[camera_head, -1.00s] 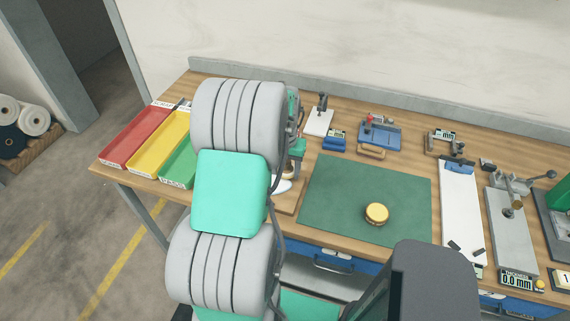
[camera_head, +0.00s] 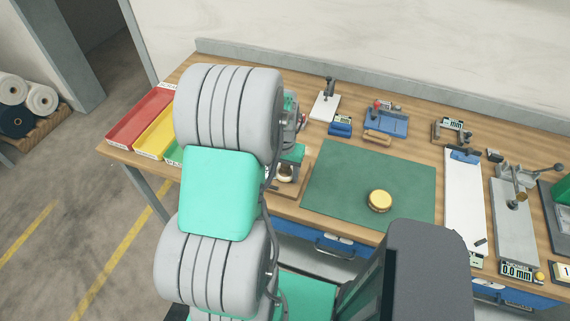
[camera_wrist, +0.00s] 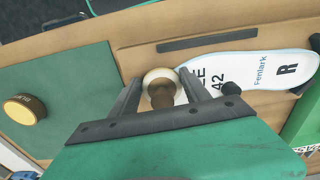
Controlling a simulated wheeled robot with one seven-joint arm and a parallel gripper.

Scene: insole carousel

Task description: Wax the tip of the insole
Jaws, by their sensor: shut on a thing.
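My gripper (camera_wrist: 160,80) is shut on a brown-handled tool (camera_wrist: 161,98) with a pale, round end (camera_wrist: 160,74). In the wrist view, this end overlaps the edge of a white insole (camera_wrist: 262,70) marked "Fenlark", "R" and "42". I cannot tell whether they touch. The insole lies on a wooden board, its left end hidden behind the tool and a finger. In the head view, the held tool (camera_head: 285,173) is over the board (camera_head: 292,191) beside my arm. A round, yellow-topped tin (camera_head: 380,201) sits on the green mat; it also shows in the wrist view (camera_wrist: 25,109).
The green mat (camera_head: 340,180) is otherwise clear. Red (camera_head: 140,118) and yellow (camera_head: 158,134) trays stand at the left, with a green one partly behind my arm. Blue-and-grey fixtures (camera_head: 385,120) stand at the back. A long white plate (camera_head: 463,200) and a clamp fixture (camera_head: 515,215) are at the right.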

